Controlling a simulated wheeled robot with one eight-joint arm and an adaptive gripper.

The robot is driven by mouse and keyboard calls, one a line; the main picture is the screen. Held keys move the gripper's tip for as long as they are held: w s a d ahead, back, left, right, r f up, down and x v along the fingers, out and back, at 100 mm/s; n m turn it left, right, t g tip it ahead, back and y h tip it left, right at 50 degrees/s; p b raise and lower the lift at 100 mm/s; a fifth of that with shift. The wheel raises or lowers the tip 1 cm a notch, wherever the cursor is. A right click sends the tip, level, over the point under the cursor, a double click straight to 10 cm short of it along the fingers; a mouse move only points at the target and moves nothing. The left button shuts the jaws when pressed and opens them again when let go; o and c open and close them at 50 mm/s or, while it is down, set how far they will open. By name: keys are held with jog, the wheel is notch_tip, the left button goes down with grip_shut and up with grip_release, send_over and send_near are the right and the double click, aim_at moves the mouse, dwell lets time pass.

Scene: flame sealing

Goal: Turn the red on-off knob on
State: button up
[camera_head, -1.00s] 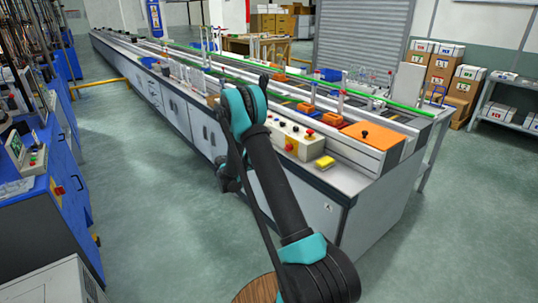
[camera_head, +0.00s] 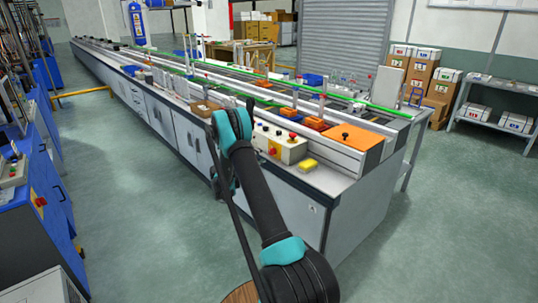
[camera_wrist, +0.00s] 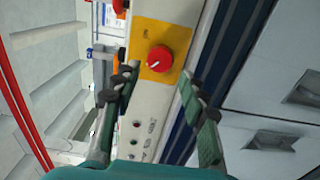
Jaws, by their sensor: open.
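The red knob (camera_wrist: 158,58) is round with a white mark and sits on a yellow plate (camera_wrist: 147,32) on the control box. In the wrist view the white mark points toward the lower left. My gripper (camera_wrist: 156,85) is open, its fingers on either side of the box, with the knob showing between and just beyond the fingertips. Neither finger visibly touches the knob. In the head view, the cream control box (camera_head: 284,152) stands on the near end of the long bench, and the red knob (camera_head: 273,150) shows small on its front. My arm hides the gripper there.
A red mushroom button (camera_head: 292,135) sits on top of the control box. A brown box (camera_head: 205,108) stands left of my arm. The floor in front is clear.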

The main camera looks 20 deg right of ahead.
aim_at(270, 152)
jog(key=shift+x, duration=3.05)
jog(key=c, duration=0.9)
